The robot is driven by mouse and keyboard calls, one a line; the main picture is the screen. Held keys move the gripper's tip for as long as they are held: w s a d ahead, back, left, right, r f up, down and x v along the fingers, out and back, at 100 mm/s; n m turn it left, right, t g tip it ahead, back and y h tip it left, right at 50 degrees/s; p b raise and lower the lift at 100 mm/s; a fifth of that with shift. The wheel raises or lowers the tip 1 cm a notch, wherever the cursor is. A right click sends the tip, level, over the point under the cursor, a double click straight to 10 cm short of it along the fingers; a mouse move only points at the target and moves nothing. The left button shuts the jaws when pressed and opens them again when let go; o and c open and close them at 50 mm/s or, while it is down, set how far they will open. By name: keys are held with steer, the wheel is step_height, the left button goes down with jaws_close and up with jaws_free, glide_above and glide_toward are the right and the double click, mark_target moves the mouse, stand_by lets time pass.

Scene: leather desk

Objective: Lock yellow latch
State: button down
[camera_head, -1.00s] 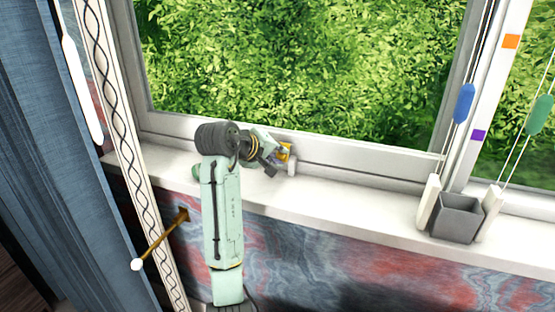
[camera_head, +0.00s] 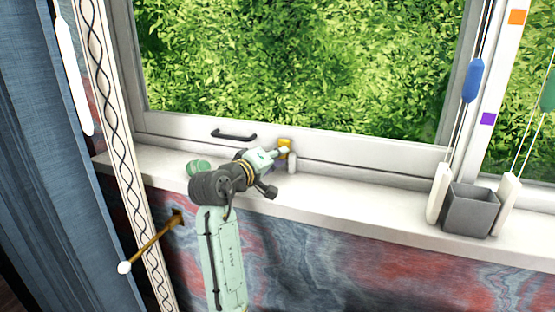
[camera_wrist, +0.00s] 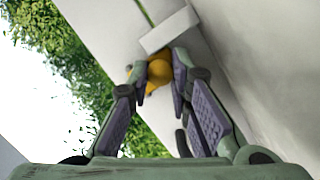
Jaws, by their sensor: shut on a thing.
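The yellow latch (camera_head: 285,147) is on the lower rail of the window frame, right of the dark handle. In the wrist view, its rounded yellow part (camera_wrist: 159,70) sits between my fingertips. My gripper (camera_head: 277,154) reaches the latch from the left and front. In the wrist view, my gripper (camera_wrist: 158,78) is shut on the latch, with a finger on either side. A white block (camera_wrist: 169,30) stands just beyond the fingertips. The fingers partly hide the latch, so its exact turn is hard to tell.
The window frame carries a dark handle (camera_head: 234,135). A white sill (camera_head: 350,198) runs below. A grey box (camera_head: 470,210) stands at its right end, near cords with blue (camera_head: 473,80) and green weights. A brass rod (camera_head: 150,246) sticks out at lower left.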

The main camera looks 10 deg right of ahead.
steer(key=c, duration=1.5)
jaws_free()
steer(key=shift+o, duration=0.2)
steer(key=v, duration=1.2)
